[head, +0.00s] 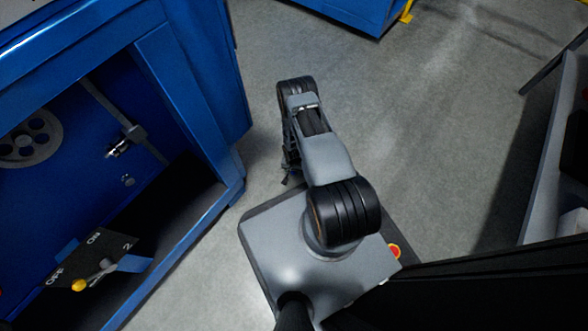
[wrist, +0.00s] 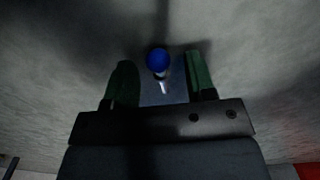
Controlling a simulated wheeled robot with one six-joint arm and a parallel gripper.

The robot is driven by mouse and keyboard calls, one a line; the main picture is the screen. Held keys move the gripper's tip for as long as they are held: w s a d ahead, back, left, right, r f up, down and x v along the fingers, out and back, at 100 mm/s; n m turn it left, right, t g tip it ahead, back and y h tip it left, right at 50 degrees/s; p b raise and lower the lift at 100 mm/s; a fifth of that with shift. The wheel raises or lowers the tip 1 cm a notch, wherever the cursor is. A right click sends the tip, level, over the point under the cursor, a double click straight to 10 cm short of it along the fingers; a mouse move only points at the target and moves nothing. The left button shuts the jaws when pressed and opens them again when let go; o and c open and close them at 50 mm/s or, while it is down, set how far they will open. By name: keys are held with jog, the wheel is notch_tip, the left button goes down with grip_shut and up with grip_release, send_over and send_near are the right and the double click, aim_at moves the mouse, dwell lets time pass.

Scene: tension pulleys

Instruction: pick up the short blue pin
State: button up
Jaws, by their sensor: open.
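The short blue pin (wrist: 158,61) shows in the wrist view with a round blue head and a short pale shaft below it. It lies in the gap between the two green fingers of my gripper (wrist: 158,64). My gripper is open, with a finger on each side of the pin and visible space between them. I cannot tell how far the pin is from the fingertips in depth. In the head view my arm hides the pin, and the gripper is mostly hidden below the arm.
A blue cabinet (head: 199,95) with an open front stands at left. A grey unit (head: 549,135) stands at right.

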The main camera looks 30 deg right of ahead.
grip_shut()
dwell(0.3)
